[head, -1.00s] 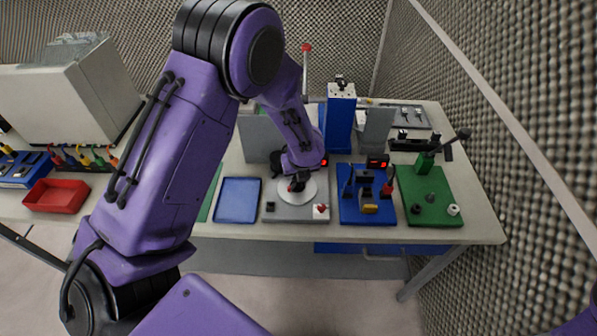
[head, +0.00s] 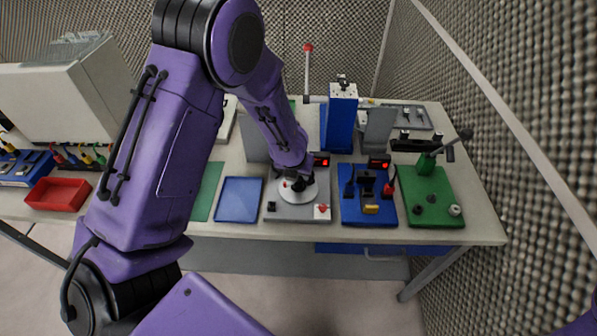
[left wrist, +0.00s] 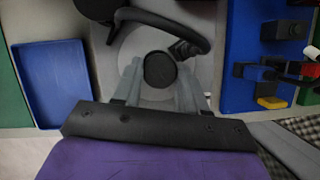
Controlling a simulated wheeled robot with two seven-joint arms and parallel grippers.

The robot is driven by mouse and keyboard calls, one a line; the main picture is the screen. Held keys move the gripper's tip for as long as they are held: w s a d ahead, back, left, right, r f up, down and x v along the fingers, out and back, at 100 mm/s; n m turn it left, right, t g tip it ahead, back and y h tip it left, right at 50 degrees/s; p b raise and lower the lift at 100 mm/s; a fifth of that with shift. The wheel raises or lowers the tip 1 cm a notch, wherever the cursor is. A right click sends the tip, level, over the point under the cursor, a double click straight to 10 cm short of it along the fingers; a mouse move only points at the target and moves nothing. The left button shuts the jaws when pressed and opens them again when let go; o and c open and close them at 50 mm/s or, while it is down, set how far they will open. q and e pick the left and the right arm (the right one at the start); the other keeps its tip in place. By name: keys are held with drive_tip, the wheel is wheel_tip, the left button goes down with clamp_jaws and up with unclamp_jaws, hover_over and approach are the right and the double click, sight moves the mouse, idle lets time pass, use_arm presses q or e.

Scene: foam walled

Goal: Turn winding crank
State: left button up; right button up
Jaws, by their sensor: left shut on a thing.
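The winding station has a grey base (head: 298,213) with a round pale disc (head: 291,196) on top. The disc also shows in the left wrist view (left wrist: 135,45). My left gripper (head: 299,184) is over the disc, pointing down. In the left wrist view, its two grey fingers (left wrist: 159,85) stand on either side of a round black knob (left wrist: 159,69), which looks like the crank's handle, and are shut on it. A curved black bar (left wrist: 165,22) passes just beyond the knob. In the head view the gripper hides most of the knob. My right gripper is out of view.
A blue tray (head: 239,199) lies left of the station. A blue board (head: 352,213) with small parts stands close on its right, then a green board (head: 436,206) with a lever. A tall blue press (head: 341,121) stands behind. Bare bench shows along the front edge.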

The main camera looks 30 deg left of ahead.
use_arm(q)
drive_tip(key=shift+a+m+h, duration=0.15)
drive_tip(key=shift+m+h, duration=0.75)
drive_tip(key=shift+m, duration=1.5)
drive_tip(key=shift+m, duration=0.4)
drive_tip(key=o, duration=1)
drive_tip(key=shift+o, duration=0.2)
drive_tip(key=v, duration=1)
drive_tip(key=shift+s+a+r, duration=0.15)
drive_tip(key=shift+a+r, duration=0.05)
